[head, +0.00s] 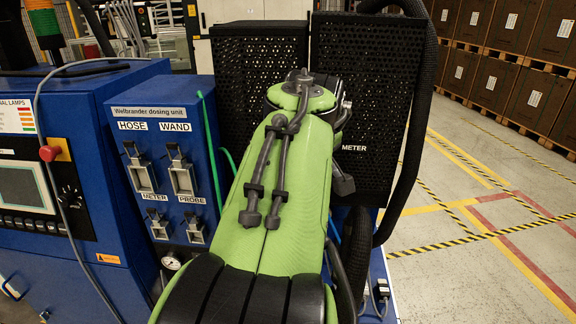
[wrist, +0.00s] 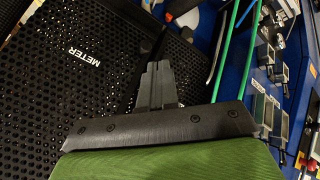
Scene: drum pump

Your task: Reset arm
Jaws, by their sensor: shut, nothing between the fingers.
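My green arm reaches forward through the middle of the head view, in front of the black perforated panels. My gripper (wrist: 157,82) shows in the wrist view with its grey fingers together and nothing between them. It points toward the black perforated panel marked METER (wrist: 55,85), and I cannot tell the gap between them. In the head view the arm hides most or all of the gripper. The METER panel also shows in the head view (head: 375,85), right of the arm.
The blue dosing unit (head: 180,185) with HOSE, WAND, METER and PROBE holders stands left of my arm. A blue console (head: 75,200) with a screen is further left. A thick black hose (head: 420,110) hangs at the right. Striped floor (head: 480,250) lies open at the right, before stacked boxes (head: 512,85).

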